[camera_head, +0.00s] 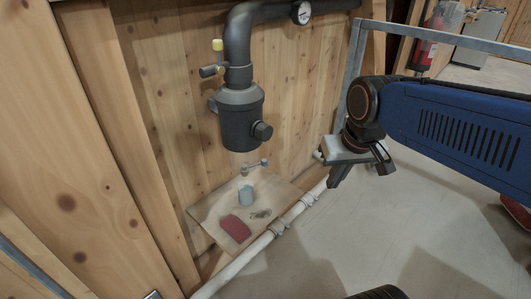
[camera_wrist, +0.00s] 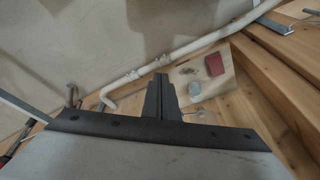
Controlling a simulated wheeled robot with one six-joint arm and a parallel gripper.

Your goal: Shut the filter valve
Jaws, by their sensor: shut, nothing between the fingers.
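A dark grey filter housing (camera_head: 240,125) hangs on the wooden wall under a black pipe in the head view. Another small fitting with a yellow top (camera_head: 217,46) juts from the pipe above the housing. I cannot tell for certain which of these is the filter valve. My gripper (camera_head: 336,182) is shut and empty, to the right of the housing and apart from both fittings. Its closed fingers show in the wrist view (camera_wrist: 161,88).
A gauge (camera_head: 302,12) sits on the black pipe. A metal rail (camera_head: 445,37) stands behind my arm.

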